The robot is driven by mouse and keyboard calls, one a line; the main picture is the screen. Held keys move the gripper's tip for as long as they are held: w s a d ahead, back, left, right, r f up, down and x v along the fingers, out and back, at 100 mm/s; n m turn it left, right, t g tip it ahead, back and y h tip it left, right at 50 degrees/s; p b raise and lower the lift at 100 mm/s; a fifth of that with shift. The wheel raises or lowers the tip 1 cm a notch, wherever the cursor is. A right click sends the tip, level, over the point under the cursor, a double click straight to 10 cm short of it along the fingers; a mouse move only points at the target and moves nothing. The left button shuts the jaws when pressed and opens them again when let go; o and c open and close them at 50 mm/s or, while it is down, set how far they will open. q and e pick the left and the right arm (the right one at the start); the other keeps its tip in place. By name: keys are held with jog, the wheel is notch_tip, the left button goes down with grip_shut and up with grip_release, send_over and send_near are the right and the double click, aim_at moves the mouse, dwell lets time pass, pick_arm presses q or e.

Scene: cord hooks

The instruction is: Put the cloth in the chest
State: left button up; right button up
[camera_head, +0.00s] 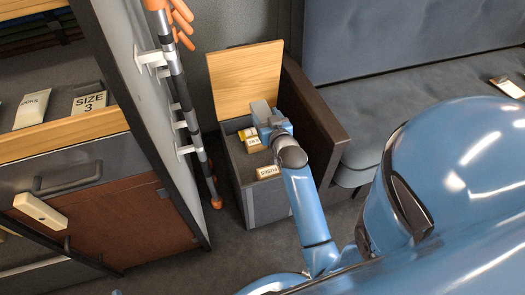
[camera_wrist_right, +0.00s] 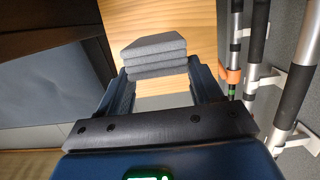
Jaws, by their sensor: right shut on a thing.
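The cloth (camera_head: 259,107) is a grey, folded, layered pad. It shows clearly in the right wrist view (camera_wrist_right: 152,56), between the two fingers of my right gripper (camera_wrist_right: 160,82). My right gripper (camera_head: 266,117) is shut on it. In the head view, gripper and cloth are over the back part of the chest (camera_head: 267,208), a grey box with its wooden lid (camera_head: 243,75) raised. The cloth appears in front of the lid; I cannot tell its height above the chest floor. My arm hides part of the chest's inside. My left gripper is not in view.
A labelled box (camera_head: 268,171) and a yellow item (camera_head: 247,133) are in the chest. Poles (camera_head: 185,95) hang on a panel at left. A cabinet (camera_head: 110,190) stands further left. A padded bench (camera_head: 420,85) with a dark side panel (camera_head: 318,115) is right of the chest.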

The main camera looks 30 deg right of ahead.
notch_tip(320, 180, down, 19)
jog(key=b, duration=0.8)
jog(key=shift+f+b, duration=0.15)
jog(key=shift+b, duration=0.2)
jog(key=shift+f, duration=0.1)
jog(key=shift+f+b, duration=0.35)
jog(key=shift+b, duration=0.15)
jog(key=shift+f, duration=0.2)
